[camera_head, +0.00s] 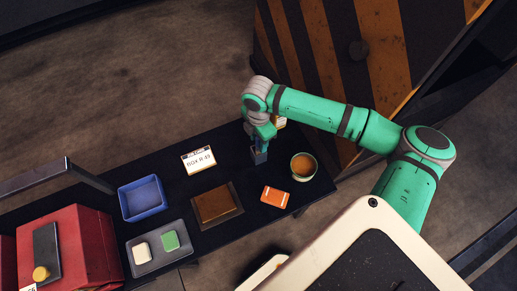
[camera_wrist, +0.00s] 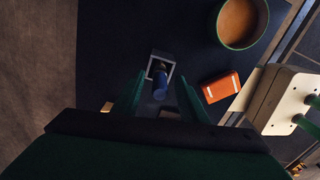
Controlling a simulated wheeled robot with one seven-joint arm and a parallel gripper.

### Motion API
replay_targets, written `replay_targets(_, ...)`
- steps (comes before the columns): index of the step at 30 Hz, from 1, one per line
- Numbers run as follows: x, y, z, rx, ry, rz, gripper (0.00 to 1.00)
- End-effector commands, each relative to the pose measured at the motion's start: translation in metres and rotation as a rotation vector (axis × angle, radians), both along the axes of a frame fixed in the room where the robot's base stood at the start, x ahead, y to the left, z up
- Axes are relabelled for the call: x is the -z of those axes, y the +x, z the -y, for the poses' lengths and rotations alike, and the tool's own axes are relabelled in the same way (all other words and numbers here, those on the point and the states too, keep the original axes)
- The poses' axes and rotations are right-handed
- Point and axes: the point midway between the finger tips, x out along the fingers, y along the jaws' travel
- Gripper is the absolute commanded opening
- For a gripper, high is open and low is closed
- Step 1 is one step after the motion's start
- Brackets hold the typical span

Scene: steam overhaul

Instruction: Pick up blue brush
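The blue brush (camera_wrist: 160,82) stands in a small grey square holder (camera_wrist: 153,66) on the dark table. In the wrist view its blue handle rises toward the camera, between my two green fingers. My gripper (camera_wrist: 161,88) is open, with a visible gap on each side of the handle. In the head view my gripper (camera_head: 260,142) is directly above the holder (camera_head: 260,157) and hides most of the brush. The lower part of the brush is hidden inside the holder.
A bowl of orange-brown content (camera_head: 303,166) and an orange card (camera_head: 275,197) are close on the right. A sign (camera_head: 198,159), brown tray (camera_head: 234,203), blue tray (camera_head: 142,198) and grey tray (camera_head: 140,268) with two blocks lie left. A striped cabinet (camera_head: 335,60) stands behind.

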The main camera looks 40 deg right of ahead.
Motion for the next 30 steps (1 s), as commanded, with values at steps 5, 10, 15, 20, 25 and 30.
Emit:
replay_targets(5, 0.013, 0.000, 0.000, 0.000, 0.001, 0.000, 0.39)
replay_targets(10, 0.014, 0.000, 0.000, 0.000, 0.000, 0.001, 0.39)
replay_targets(15, 0.013, 0.000, 0.000, -0.001, 0.001, 0.001, 0.10)
replay_targets(20, 0.013, 0.000, 0.000, -0.001, 0.001, 0.001, 0.00)
replay_targets(25, 0.013, 0.000, 0.000, -0.001, 0.001, 0.001, 0.00)
replay_targets(30, -0.001, 0.000, 0.001, 0.000, 0.000, 0.002, 0.00)
